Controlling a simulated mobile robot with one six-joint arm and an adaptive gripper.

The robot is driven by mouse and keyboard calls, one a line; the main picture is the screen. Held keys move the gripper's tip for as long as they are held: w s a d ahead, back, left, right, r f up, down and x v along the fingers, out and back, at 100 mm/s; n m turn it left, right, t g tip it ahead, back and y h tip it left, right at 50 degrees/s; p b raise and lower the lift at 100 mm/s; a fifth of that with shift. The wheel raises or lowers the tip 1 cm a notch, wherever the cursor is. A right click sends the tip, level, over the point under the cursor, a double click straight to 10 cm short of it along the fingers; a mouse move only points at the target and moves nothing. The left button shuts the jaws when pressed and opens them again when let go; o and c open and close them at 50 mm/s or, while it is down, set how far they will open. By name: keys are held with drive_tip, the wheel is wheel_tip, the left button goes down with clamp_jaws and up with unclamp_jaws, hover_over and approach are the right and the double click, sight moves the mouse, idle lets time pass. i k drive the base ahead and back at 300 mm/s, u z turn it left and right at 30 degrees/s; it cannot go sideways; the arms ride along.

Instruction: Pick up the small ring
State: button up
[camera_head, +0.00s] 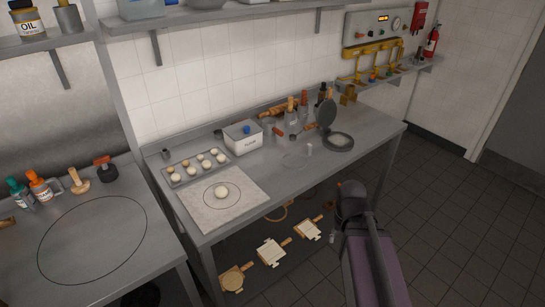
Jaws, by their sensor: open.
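In the head view a brown ring (276,213) lies on the low shelf under the worktable, partly hidden by the table edge. A faint, thin round outline (294,160) shows on the worktable, left of the black round press; I cannot tell whether it is a ring or a clear dish. I cannot tell which of these is the small ring. My arm rises at the lower right, in front of the table. Its gripper does not show clearly, and nothing is seen held.
The worktable (260,190) holds a tray of dough balls (178,178), a floured board (204,213), a white flour box (242,144) and the open black press (328,114). Wooden paddles (271,252) lie on the low shelf. The floor at right is clear.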

sight(309, 150)
drive_tip(key=u, duration=0.1)
drive_tip(key=i, duration=1)
drive_tip(key=u, duration=0.1)
drive_tip(key=k, duration=0.95)
drive_tip(key=z, duration=0.15)
drive_tip(key=i, duration=0.5)
drive_tip(key=u, duration=0.05)
